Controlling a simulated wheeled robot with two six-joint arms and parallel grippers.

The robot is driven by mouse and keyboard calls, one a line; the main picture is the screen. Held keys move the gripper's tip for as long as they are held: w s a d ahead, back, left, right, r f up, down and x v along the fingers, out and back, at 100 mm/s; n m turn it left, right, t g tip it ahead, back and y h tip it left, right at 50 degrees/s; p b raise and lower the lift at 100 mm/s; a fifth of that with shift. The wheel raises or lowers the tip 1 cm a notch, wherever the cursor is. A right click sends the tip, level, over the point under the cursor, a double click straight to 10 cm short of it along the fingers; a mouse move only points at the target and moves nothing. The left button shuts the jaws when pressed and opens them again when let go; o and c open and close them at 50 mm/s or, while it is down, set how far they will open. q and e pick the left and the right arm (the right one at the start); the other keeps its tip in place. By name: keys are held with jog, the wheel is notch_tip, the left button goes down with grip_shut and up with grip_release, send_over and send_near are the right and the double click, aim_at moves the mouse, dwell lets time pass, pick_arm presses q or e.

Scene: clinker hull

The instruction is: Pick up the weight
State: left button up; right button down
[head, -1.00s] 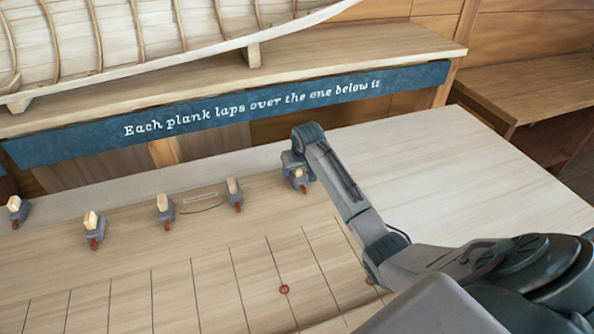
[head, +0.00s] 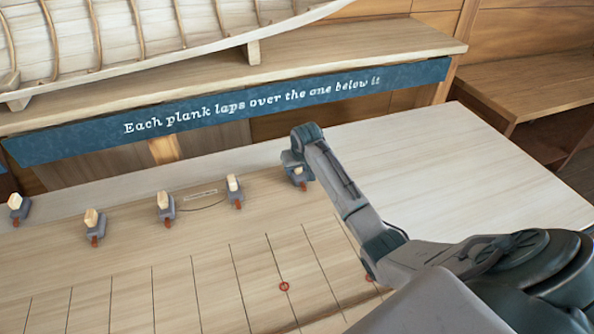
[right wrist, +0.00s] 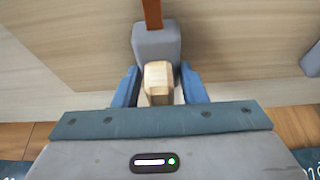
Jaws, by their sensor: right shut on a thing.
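The weight (right wrist: 156,44) is a small grey block with a pale wooden grip and a red-brown strip at its end. In the head view it is the rightmost of the row, partly hidden under my right gripper (head: 297,171). In the right wrist view the two blue fingers of my right gripper (right wrist: 160,88) stand on either side of the wooden grip (right wrist: 157,78) and are shut on it. Whether the weight touches the bench is hard to tell. My left gripper is not in view.
Several similar weights stand in a row to the left, the nearest being one weight (head: 235,191). The pale bench (head: 450,185) is clear to the right. A blue lettered board (head: 250,108) runs behind, below a shelf with a planked hull (head: 130,35).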

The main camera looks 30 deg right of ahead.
jog(key=shift+r, duration=0.25)
notch_tip(320, 180, up, 2)
jog(key=shift+w+p, duration=0.1)
jog(key=shift+p, duration=0.45)
jog(key=shift+s+a+r, duration=0.1)
jog(key=shift+s+r, duration=0.3)
jog(key=shift+r, duration=0.2)
jog(key=s+a, duration=0.1)
jog(key=s, duration=0.3)
jog(key=s+a+r, duration=0.1)
jog(key=s+a, duration=0.1)
jog(key=s, duration=0.3)
jog(key=s+a, duration=0.2)
jog(key=s, duration=0.3)
jog(key=shift+s+a+r, duration=0.15)
jog(key=shift+s+r, duration=0.05)
jog(key=shift+r, duration=0.05)
